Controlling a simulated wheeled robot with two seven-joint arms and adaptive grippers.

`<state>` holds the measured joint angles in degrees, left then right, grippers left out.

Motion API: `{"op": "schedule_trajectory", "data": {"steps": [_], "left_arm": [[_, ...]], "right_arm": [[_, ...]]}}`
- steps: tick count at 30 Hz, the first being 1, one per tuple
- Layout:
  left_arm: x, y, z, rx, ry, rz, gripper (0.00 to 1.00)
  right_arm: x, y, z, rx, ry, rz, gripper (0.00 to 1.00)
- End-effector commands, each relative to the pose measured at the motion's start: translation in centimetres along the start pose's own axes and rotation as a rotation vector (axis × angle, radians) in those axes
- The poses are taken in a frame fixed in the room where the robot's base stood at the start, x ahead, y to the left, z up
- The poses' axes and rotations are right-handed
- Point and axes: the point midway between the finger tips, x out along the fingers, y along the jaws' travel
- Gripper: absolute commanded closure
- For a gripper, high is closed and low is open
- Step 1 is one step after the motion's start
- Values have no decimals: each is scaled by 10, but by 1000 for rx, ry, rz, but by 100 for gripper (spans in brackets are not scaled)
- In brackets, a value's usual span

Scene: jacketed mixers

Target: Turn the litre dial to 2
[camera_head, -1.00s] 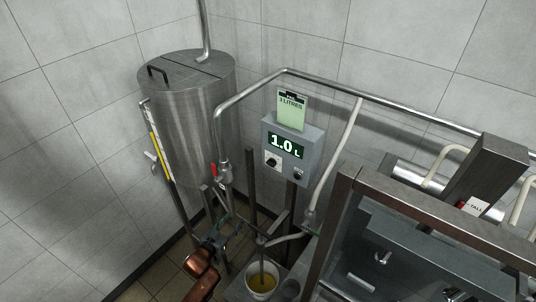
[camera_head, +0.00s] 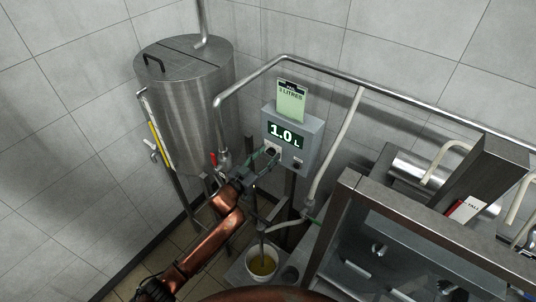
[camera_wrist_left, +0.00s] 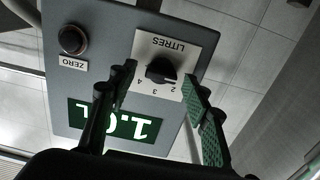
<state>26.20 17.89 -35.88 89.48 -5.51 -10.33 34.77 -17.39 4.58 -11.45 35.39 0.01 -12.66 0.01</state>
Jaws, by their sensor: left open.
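The litre dial (camera_wrist_left: 161,69) is a black knob on a white plate marked LITRES, upside down in the left wrist view. The digits 2, 3 and 4 show around it; its exact pointing is hard to tell. The dial sits on a grey control box (camera_head: 310,141), whose green display (camera_head: 284,134) reads 1.0 L. My left gripper (camera_head: 264,160) is open in front of the dial. In the left wrist view its green-padded fingers (camera_wrist_left: 162,88) stand on either side of the knob, and I see no clear contact. My right gripper is not in view.
A ZERO button (camera_wrist_left: 72,40) sits beside the dial. A green card (camera_head: 291,103) stands on top of the box. A steel tank (camera_head: 187,110) is at left, with a red-handled valve (camera_head: 213,159) nearby. A steel frame (camera_head: 335,225) fills the right.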

Motion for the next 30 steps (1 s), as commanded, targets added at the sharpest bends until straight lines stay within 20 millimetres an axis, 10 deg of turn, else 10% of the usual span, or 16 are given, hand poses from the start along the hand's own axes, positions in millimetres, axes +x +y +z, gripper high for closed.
{"op": "schedule_trajectory", "data": {"steps": [10,30], "left_arm": [[6,0,0,0,0,0,55],[5,0,1,0,-1,0,97]], "right_arm": [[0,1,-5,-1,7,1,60],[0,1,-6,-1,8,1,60]]}}
